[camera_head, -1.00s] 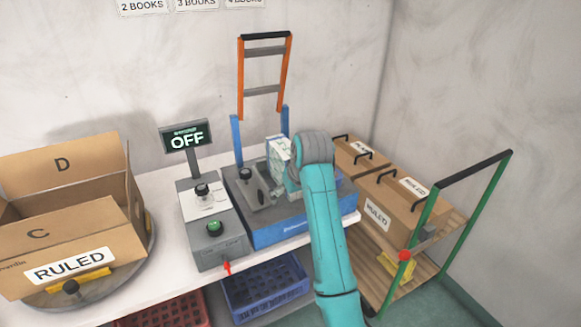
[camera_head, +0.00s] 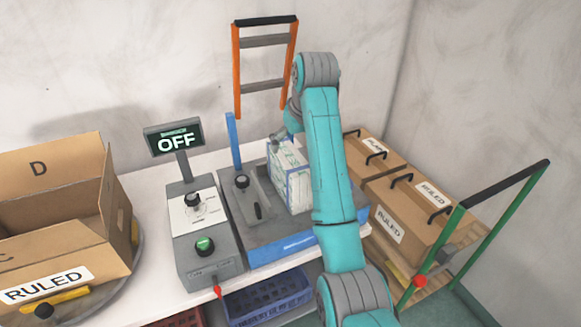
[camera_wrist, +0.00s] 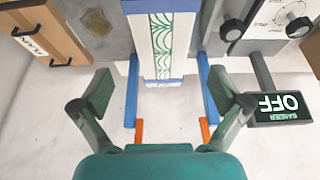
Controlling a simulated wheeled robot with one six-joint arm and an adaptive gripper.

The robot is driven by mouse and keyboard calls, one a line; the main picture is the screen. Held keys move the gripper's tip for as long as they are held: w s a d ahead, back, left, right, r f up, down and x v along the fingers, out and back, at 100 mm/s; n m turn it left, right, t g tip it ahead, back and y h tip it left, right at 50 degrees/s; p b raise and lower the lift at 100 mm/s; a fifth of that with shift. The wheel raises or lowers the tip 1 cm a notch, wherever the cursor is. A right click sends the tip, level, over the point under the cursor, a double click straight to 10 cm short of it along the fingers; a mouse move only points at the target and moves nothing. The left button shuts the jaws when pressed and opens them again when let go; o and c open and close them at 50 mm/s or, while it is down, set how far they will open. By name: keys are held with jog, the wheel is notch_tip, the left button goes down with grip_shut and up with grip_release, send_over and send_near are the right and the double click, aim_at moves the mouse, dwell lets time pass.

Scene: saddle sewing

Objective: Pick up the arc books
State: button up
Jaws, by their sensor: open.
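The arc books (camera_head: 290,180) are a white block with green arc patterns and blue edges. They stand upright on the grey bed of the blue-sided machine (camera_head: 275,248), partly hidden by my arm. In the wrist view the arc books (camera_wrist: 163,48) lie at top centre, in line with the gap between my fingers. My gripper (camera_wrist: 163,92) is open, with one finger on each side and nothing between the tips. In the head view it is mostly hidden behind my arm, close to the books' top.
A control box (camera_head: 203,240) with a green button and an OFF display (camera_head: 174,140) stands left of the machine. An orange ladder-like frame (camera_head: 237,72) rises behind. Blue posts (camera_wrist: 132,90) flank the books.

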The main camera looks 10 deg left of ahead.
jog(key=x, duration=1)
jog(key=shift+s+a+f, duration=0.1)
jog(key=shift+f, duration=0.05)
jog(key=shift+c, duration=0.3)
jog(key=c, duration=1.6)
jog(key=shift+c, duration=0.8)
